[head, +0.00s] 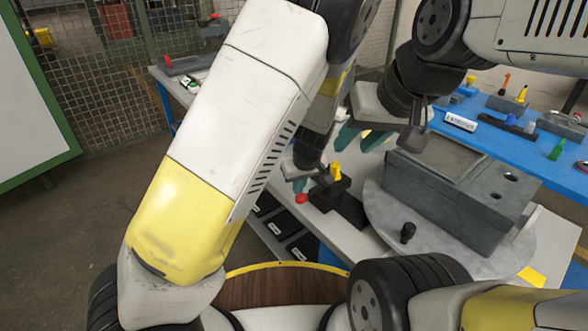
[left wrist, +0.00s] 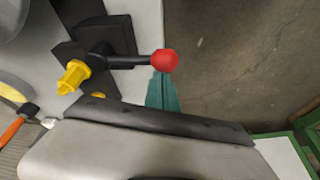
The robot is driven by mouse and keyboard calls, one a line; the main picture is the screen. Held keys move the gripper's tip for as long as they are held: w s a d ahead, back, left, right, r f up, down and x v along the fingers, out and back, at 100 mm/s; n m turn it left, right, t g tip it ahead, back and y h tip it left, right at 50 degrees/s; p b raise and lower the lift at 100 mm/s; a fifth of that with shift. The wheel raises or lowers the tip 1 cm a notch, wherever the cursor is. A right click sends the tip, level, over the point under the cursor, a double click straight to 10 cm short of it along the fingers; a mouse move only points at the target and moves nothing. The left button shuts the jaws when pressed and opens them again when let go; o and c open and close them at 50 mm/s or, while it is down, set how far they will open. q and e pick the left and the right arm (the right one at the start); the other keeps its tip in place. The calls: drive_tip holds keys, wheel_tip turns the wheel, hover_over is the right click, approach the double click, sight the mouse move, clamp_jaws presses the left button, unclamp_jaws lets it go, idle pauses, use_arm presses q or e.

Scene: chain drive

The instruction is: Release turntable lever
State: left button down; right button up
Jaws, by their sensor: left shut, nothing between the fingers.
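The turntable lever is a black arm with a red knob (head: 301,198) on a black base (head: 347,203) with a yellow part (head: 336,171). In the left wrist view the lever arm (left wrist: 128,61) points right to its red knob (left wrist: 165,62). My left gripper (head: 299,184) is shut and empty, just beside the knob. Its teal fingertips (left wrist: 162,88) look very near the knob; I cannot tell if they touch. The grey round turntable (head: 385,218) carries a large grey housing (head: 440,205). My right gripper (head: 361,138) is open above the housing's back left, its teal fingers apart.
A black knob (head: 407,232) stands on the turntable's front. A blue table (head: 545,152) with several small tools and a white labelled piece (head: 461,121) is at the right. Dark bins (head: 280,224) sit below the table's left edge. Open floor lies left.

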use_arm(q)
drive_tip(key=shift+s+d, duration=0.15)
drive_tip(key=shift+s, duration=0.15)
idle(0.4)
drive_tip(key=w+a, duration=0.2)
drive_tip(key=w, duration=0.2)
drive_tip(key=v, duration=1)
drive_tip(key=shift+d+r, duration=0.35)
drive_tip(key=shift+r, duration=0.05)
drive_tip(key=s+a+r+m+t+h, duration=0.2)
drive_tip(key=s+a+r+m+h, duration=0.1)
drive_tip(key=s+a+r, duration=1.3)
drive_tip(key=s+a+m, duration=0.1)
drive_tip(key=s+a, duration=0.2)
drive_tip(key=shift+s+a+r, duration=0.25)
drive_tip(key=shift+a+r, duration=0.1)
drive_tip(key=shift+a, duration=0.05)
